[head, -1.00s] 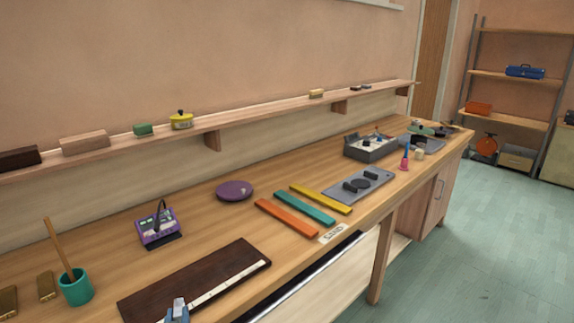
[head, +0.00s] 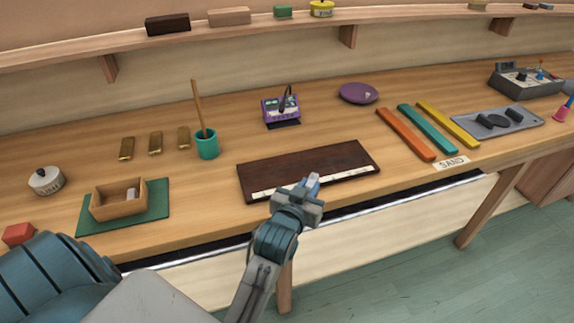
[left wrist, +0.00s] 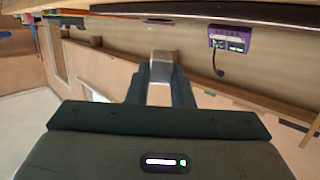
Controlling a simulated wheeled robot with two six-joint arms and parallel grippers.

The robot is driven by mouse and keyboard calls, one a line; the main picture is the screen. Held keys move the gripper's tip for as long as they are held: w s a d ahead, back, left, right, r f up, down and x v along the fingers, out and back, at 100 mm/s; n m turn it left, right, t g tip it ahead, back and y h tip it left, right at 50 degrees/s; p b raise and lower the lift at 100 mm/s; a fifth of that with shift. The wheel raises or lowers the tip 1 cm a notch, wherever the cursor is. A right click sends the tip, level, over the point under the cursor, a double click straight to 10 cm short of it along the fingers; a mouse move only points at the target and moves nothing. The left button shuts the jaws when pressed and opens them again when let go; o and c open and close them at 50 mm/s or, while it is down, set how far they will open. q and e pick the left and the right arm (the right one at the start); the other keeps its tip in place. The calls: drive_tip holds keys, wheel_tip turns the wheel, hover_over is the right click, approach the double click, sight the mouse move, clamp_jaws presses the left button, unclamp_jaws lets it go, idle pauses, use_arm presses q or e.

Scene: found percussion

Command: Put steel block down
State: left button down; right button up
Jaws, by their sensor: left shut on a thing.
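My left gripper (head: 304,192) is at the front edge of the dark brown board (head: 300,166) with a white marked strip. In the left wrist view its fingers (left wrist: 164,84) are shut on a small grey steel block (left wrist: 162,60), which sticks out past the fingertips. In the head view the gripper largely hides the block. I cannot tell whether the block touches the board. My right gripper is not in view.
Behind the board stand a teal cup (head: 207,145) with a stick and a purple device (head: 282,109). Brass bars (head: 155,142) and a wooden box (head: 119,200) are at left. Orange (head: 405,134), teal and yellow strips lie at right. Bare wood separates them.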

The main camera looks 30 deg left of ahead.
use_arm(q)
drive_tip(key=s+a+n+y, duration=0.1)
drive_tip(key=a, duration=0.1)
drive_tip(key=s+a+f+n+y, duration=0.1)
drive_tip(key=a+y, duration=0.1)
drive_tip(key=s+a+n+g+y, duration=0.1)
drive_tip(key=s+a, duration=0.1)
drive_tip(key=shift+a+f+y, duration=0.2)
drive_tip(key=shift+a+y, duration=0.05)
drive_tip(key=shift+y, duration=0.05)
drive_tip(key=s+a+n+g+y, duration=0.1)
drive_tip(key=s+a, duration=0.1)
drive_tip(key=s+a+r+n+g+y, duration=0.1)
drive_tip(key=s+a+n+y, duration=0.1)
drive_tip(key=s+a+n+g+y, duration=0.1)
drive_tip(key=s+a, duration=0.1)
drive_tip(key=a, duration=0.1)
drive_tip(key=shift+r+n+g+y, duration=0.25)
drive_tip(key=shift+n+g+y, duration=0.05)
drive_tip(key=shift+s+a+r+n+g+y, duration=0.2)
drive_tip(key=shift+s+a+n+g+y, duration=0.1)
drive_tip(key=shift+s, duration=0.05)
